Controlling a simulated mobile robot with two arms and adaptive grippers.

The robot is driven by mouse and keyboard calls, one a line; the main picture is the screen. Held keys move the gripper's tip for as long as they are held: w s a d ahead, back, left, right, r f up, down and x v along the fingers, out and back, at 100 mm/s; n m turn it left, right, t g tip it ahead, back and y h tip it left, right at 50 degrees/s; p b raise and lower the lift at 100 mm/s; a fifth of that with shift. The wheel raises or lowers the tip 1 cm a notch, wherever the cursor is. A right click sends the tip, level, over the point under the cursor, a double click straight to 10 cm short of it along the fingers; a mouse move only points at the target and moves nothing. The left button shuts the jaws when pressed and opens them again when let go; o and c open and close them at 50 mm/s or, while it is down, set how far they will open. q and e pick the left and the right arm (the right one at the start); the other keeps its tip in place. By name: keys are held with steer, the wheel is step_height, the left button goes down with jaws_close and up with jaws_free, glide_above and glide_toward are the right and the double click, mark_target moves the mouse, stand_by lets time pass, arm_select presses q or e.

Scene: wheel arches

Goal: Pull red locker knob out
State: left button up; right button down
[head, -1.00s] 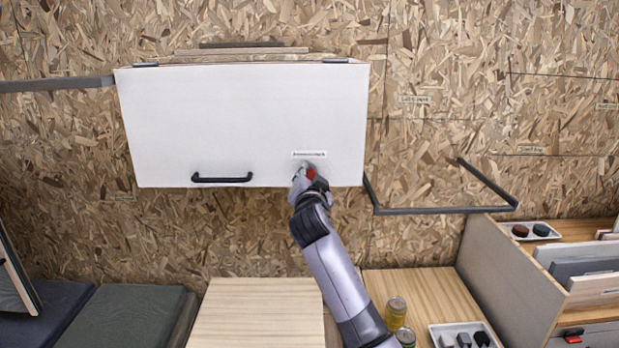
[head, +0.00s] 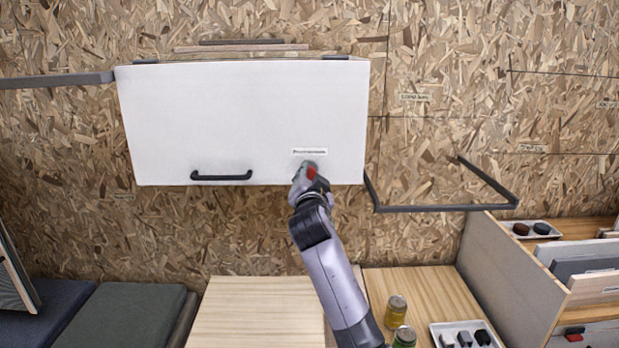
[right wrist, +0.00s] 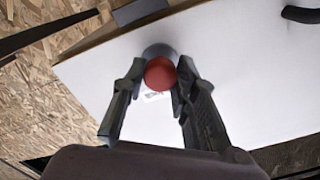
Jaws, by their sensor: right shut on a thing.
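The red locker knob (right wrist: 160,73) sits on a round grey base on the white locker door (right wrist: 215,60). In the right wrist view it lies between the two fingertips of my right gripper (right wrist: 158,88), which is shut on it. In the head view the right gripper (head: 305,176) is at the lower right of the white locker door (head: 220,115), just below a small label (head: 310,152). A bit of red (head: 311,173) shows there; the gripper hides the rest of the knob. My left gripper is not in view.
A black handle (head: 221,177) is on the door's lower left. A dark bracket (head: 445,208) sticks out from the chipboard wall on the right. Below are a wooden top (head: 258,310), jars (head: 396,311), a white tray (head: 465,335) and dark cushions (head: 120,315).

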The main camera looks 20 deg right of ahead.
steer(key=c, duration=1.2)
jaws_free()
steer(key=shift+c, duration=0.2)
steer(key=v, duration=1.2)
